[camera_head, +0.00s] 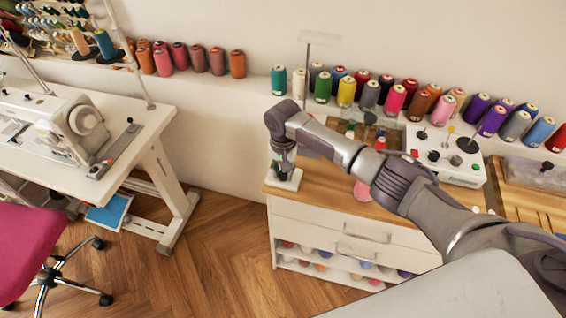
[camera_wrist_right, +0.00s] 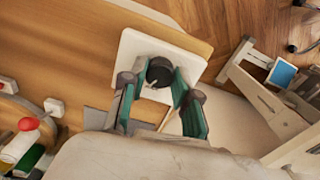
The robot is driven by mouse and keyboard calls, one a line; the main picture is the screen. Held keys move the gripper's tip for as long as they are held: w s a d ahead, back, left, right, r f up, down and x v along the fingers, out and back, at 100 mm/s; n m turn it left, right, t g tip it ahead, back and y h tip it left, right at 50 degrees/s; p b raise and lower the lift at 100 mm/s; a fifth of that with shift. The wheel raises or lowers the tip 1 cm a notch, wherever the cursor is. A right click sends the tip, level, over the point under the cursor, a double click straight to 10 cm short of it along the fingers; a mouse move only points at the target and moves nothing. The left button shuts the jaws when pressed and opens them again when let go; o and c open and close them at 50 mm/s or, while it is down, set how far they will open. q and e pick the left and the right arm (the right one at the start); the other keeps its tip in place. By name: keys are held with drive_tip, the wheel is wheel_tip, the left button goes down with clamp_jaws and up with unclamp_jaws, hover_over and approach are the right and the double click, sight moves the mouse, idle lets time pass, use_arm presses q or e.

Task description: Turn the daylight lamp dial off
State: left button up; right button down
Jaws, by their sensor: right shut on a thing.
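The white lamp base (camera_head: 285,180) sits at the left front corner of the wooden worktop. It also shows in the right wrist view (camera_wrist_right: 140,45), with a round black dial (camera_wrist_right: 160,71) on top. In the head view the dial is hidden by my right gripper (camera_head: 284,166), which points down over the base. In the wrist view the green-padded fingers of this gripper (camera_wrist_right: 159,80) are shut on the dial, one on each side. A thin pole with a flat pale panel (camera_head: 320,38) rises behind my arm; its foot is hidden. My left gripper is not in view.
A white box with several knobs (camera_head: 445,158) stands right on the worktop (camera_head: 330,198). Several thread spools (camera_head: 345,92) line the shelf behind. A sewing machine (camera_head: 60,122) and pink chair (camera_head: 30,250) are at the left. The floor between is clear.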

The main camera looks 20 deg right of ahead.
drive_tip(key=n+p, duration=0.1)
drive_tip(key=n, duration=0.2)
drive_tip(key=shift+r+n+p, duration=0.1)
drive_tip(key=shift+n+p, duration=0.2)
drive_tip(key=n+p, duration=0.1)
drive_tip(key=n, duration=0.3)
drive_tip(key=shift+n, duration=0.3)
drive_tip(key=n, duration=0.4)
drive_tip(key=shift+p, duration=0.35)
drive_tip(key=shift+n, duration=2.1)
drive_tip(key=c, duration=0.8)
unclamp_jaws()
drive_tip(key=shift+c, duration=0.2)
wheel_tip(320, 180, up, 12)
